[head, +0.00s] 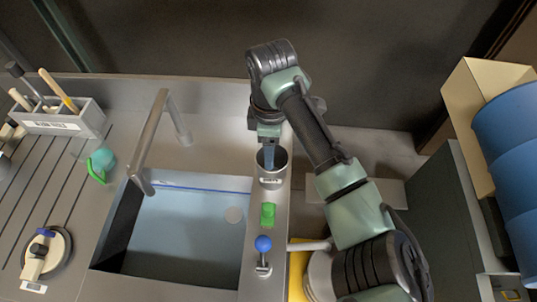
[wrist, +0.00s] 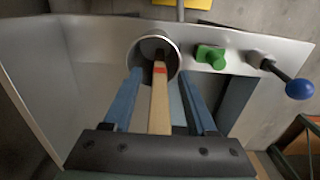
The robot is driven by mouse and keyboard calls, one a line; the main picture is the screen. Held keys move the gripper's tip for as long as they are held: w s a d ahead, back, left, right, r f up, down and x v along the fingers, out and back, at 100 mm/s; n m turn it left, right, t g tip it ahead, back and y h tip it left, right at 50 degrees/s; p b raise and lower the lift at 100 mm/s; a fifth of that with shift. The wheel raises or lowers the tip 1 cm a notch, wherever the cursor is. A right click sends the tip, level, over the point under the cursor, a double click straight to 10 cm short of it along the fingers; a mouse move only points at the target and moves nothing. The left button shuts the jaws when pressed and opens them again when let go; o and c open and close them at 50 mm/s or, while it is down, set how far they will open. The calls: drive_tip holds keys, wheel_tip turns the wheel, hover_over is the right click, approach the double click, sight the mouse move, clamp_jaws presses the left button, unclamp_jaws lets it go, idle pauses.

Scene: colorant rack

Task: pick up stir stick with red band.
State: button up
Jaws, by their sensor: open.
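The stir stick with a red band (wrist: 160,108) is a flat light wooden stick. In the wrist view it rises out of a metal cup (wrist: 134,56), its red band near the cup's mouth and its dark lower end inside. My gripper (wrist: 158,76) is open, with one blue finger on each side of the stick and a visible gap to each. In the head view my gripper (head: 269,165) points down at the metal cup (head: 272,178) on the counter strip right of the sink; the stick cannot be made out there.
A green block (head: 268,213) and a blue-knobbed lever (head: 263,244) stand in line in front of the cup. The water-filled sink (head: 190,230) and its faucet (head: 160,140) lie to the left. A grey holder (head: 88,120) with brushes stands at far left.

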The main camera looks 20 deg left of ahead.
clamp_jaws()
drive_tip(key=shift+r, duration=0.15)
idle(0.4)
